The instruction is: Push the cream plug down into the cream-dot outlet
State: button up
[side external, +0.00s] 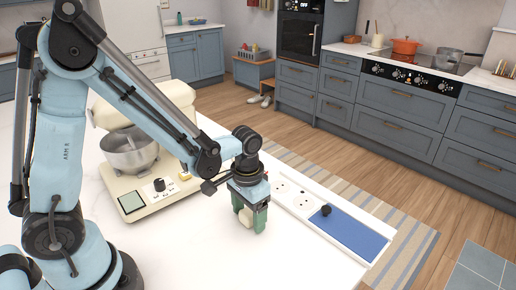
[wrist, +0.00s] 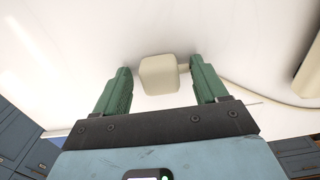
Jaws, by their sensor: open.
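The cream plug (wrist: 158,75) shows in the wrist view as a rounded block between my two green fingers, with a short stub on its right side. In the side view the cream plug (side external: 245,217) shows partly between the fingers. My gripper (wrist: 160,82) is open, with a gap on each side of the block; it also shows in the side view (side external: 252,222), pointing down over the white counter. The outlet strip (side external: 292,193) lies right of my gripper with round sockets. I cannot make out a cream dot on any of them.
A cream stand mixer (side external: 110,112) with a steel bowl (side external: 128,152) stands left of my gripper. A blue panel (side external: 352,232) at the strip's right end has a black knob-like piece (side external: 326,210) near it. The white counter (side external: 310,262) in front is clear.

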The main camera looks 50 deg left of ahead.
jog(key=c, duration=1)
jog(key=shift+r, duration=0.1)
jog(key=shift+r, duration=0.5)
jog(key=r, duration=0.2)
jog(key=d+r, duration=0.1)
jog(key=shift+s+r, duration=0.35)
jog(key=shift+s, duration=0.05)
jog(key=s+d+r, duration=0.4)
jog(key=d, duration=0.1)
jog(key=s+d+r, duration=0.2)
jog(key=d, duration=0.1)
jog(key=shift+s+d, duration=0.1)
jog(key=shift+d, duration=0.05)
send_near(249, 216)
jog(key=w+d, duration=0.4)
jog(key=w, duration=0.2)
jog(key=w+a+f, duration=0.1)
jog(key=w+a, duration=0.4)
jog(key=w, duration=0.1)
jog(key=w+a+f, duration=0.1)
jog(key=w+a, duration=0.2)
jog(key=shift+a+f, duration=0.3)
